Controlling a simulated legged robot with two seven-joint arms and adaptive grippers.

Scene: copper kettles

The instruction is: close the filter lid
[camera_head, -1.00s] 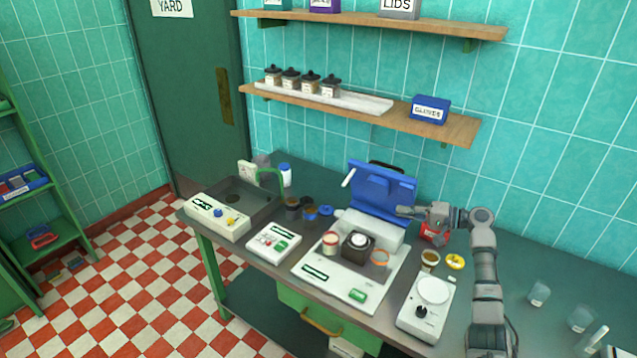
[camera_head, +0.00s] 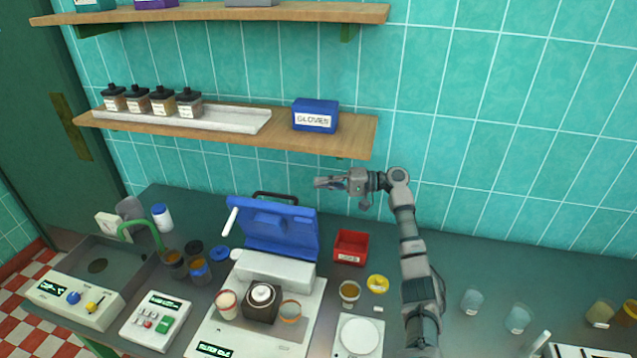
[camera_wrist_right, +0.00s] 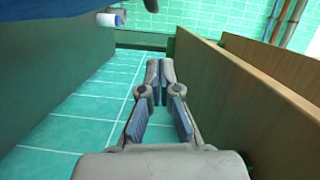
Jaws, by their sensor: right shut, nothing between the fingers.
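The filter lid (camera_head: 270,229) is the blue panel with a dark handle on its top edge. It stands raised and open behind the white filter unit (camera_head: 268,330). My right gripper (camera_head: 318,183) is shut and empty, in the air above and to the right of the lid, below the lower shelf. In the right wrist view my right gripper (camera_wrist_right: 160,95) has its fingertips together with nothing between them. A blue shape at the top left of that view may be the lid. My left gripper is not in view.
A dark cup (camera_head: 262,300) stands on the unit between two small round pots. A red bin (camera_head: 351,247) stands right of the lid. The lower shelf (camera_head: 330,137) with a blue gloves box (camera_head: 316,115) runs close above my right gripper. The bench is clear at the back right.

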